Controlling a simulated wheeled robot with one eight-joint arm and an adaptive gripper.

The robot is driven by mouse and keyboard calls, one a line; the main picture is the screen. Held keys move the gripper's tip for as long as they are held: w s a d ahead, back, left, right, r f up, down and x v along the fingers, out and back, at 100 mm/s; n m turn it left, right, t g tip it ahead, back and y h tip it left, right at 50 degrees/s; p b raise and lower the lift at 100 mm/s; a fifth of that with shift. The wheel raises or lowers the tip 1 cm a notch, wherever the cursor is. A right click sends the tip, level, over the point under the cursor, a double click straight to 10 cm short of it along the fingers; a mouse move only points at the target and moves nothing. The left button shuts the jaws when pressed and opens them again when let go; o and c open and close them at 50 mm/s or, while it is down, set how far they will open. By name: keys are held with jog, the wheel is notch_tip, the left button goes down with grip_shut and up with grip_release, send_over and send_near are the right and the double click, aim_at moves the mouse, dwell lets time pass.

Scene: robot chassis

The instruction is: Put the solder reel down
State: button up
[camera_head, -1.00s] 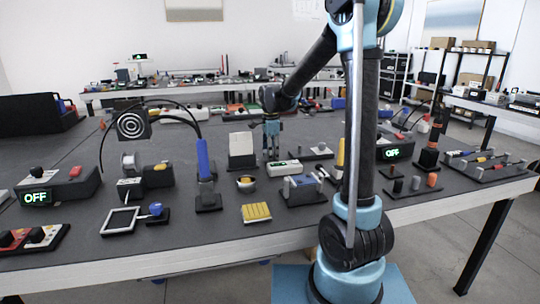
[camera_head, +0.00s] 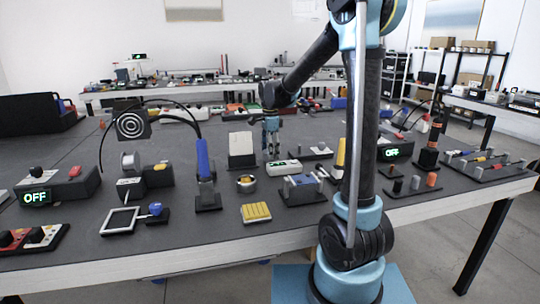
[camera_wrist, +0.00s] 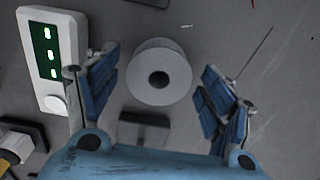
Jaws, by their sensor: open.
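The solder reel (camera_wrist: 158,72) is a pale grey round spool with a dark centre hole. In the wrist view it lies flat-side up on the dark table top (camera_wrist: 225,40), between my fingers. I cannot make it out in the head view. My gripper (camera_wrist: 163,88) is open, with a blue finger to each side of the reel and a small gap on both sides. In the head view my gripper (camera_head: 271,156) points down over the table, behind the white box.
The white box with green lights (camera_wrist: 52,55) is close beside one finger; it also shows in the head view (camera_head: 284,167). A white upright holder (camera_head: 241,147) stands left of the gripper. A dark block (camera_wrist: 145,130) lies below the reel in the wrist view.

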notch_tip(320, 180, up, 11)
jog(key=shift+f, duration=0.15)
dwell(0.5)
